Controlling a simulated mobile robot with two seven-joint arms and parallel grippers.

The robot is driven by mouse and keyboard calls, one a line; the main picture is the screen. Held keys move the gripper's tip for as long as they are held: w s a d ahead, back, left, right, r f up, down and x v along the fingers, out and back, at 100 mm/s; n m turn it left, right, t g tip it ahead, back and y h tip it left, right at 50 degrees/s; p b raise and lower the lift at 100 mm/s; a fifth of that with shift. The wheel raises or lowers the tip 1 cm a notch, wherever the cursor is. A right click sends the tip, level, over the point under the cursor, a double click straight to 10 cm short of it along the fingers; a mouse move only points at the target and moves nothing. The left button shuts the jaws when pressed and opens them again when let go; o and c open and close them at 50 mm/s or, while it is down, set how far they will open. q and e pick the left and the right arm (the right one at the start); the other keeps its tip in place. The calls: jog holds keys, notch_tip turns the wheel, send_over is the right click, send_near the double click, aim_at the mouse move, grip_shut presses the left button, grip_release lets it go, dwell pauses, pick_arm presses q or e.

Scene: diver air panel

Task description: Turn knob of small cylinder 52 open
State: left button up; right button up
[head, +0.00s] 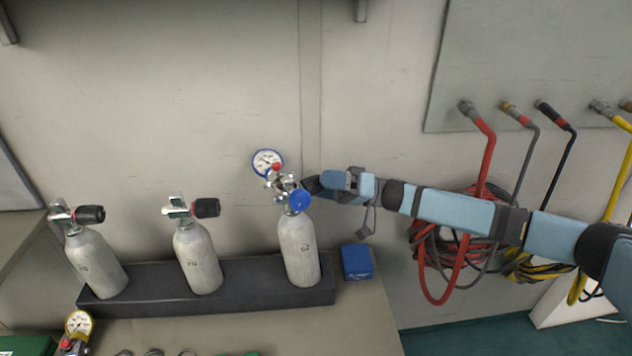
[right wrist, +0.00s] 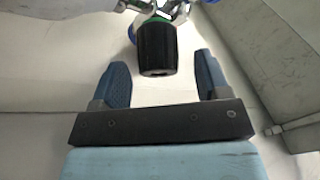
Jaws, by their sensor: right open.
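Small cylinder 52 (head: 298,252) is the rightmost of three grey cylinders and stands upright in the black rack. A regulator with a blue-rimmed gauge (head: 267,162) and a blue round part (head: 299,200) sits on its top. My right gripper (head: 311,186) is beside the valve, coming from the right. In the right wrist view, the black knob (right wrist: 157,48) with a green ring lies ahead, between and slightly beyond the open fingertips (right wrist: 160,72). Free space shows on both sides of the knob. In the head view the knob is hidden by the gripper. My left gripper is out of view.
Two other cylinders with black knobs stand to the left, one in the middle (head: 196,258) and one at far left (head: 95,264). A blue box (head: 357,262) is right of the rack (head: 150,296). Red, black and yellow hoses (head: 485,160) hang on the right wall.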

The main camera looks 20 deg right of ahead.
jog(key=shift+x, duration=1.05)
jog(key=shift+c, duration=0.2)
jog(key=c, duration=0.9)
jog(key=shift+n, duration=0.4)
jog(key=n+g+y+b, duration=0.1)
jog(key=n, duration=0.1)
jog(key=n+g+b, duration=0.1)
jog(key=n, duration=0.1)
jog(key=shift+f+n+y, duration=0.15)
jog(key=shift+n+y, duration=0.15)
jog(key=shift+y, duration=0.1)
jog(key=shift+n+g+y+b, duration=0.5)
jog(key=shift+n+g+b, duration=0.3)
jog(key=shift+n+g, duration=1)
jog(key=shift+n, duration=0.6)
